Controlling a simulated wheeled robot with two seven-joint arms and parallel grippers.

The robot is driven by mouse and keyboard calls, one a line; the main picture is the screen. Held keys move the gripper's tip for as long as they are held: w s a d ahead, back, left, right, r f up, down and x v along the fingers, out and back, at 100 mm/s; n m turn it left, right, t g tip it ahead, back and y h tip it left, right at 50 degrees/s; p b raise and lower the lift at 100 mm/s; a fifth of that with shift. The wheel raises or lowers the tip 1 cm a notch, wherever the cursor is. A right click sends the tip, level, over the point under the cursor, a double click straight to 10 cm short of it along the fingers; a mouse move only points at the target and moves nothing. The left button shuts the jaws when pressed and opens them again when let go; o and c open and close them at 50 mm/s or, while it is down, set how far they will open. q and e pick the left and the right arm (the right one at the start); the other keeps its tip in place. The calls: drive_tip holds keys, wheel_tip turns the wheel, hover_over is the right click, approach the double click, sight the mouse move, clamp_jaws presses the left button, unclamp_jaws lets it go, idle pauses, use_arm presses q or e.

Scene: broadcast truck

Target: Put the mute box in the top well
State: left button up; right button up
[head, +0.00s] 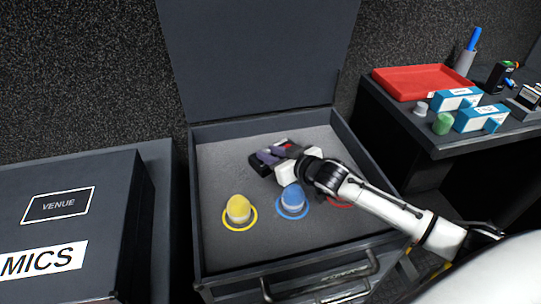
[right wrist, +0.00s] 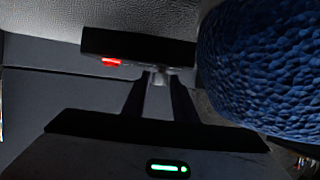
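The mute box (head: 257,166) is a small dark block with a red light, at the upper middle of the grey foam in the open case. In the right wrist view the mute box (right wrist: 105,42) is a dark bar with its red light lit. My right gripper (head: 274,155) reaches in from the right, its fingers at the box. In the right wrist view my fingers (right wrist: 158,80) are close together, appear closed on the box, and their tips are hidden by it. The foam hides behind my gripper, so I cannot tell how the box sits over a well. My left gripper is not in view.
Yellow (head: 238,208) and blue (head: 291,198) foam-topped pieces stand in ringed spots; my arm partly covers a red ring (head: 341,204). The blue foam (right wrist: 265,70) is close beside my right gripper. A MICS case (head: 110,215) is left; a red tray (head: 420,80) sits on the right table.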

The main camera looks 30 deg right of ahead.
drive_tip(key=shift+o, duration=1.2)
drive_tip(key=p+v, duration=0.1)
drive_tip(key=v, duration=1.1)
drive_tip(key=shift+f, duration=0.1)
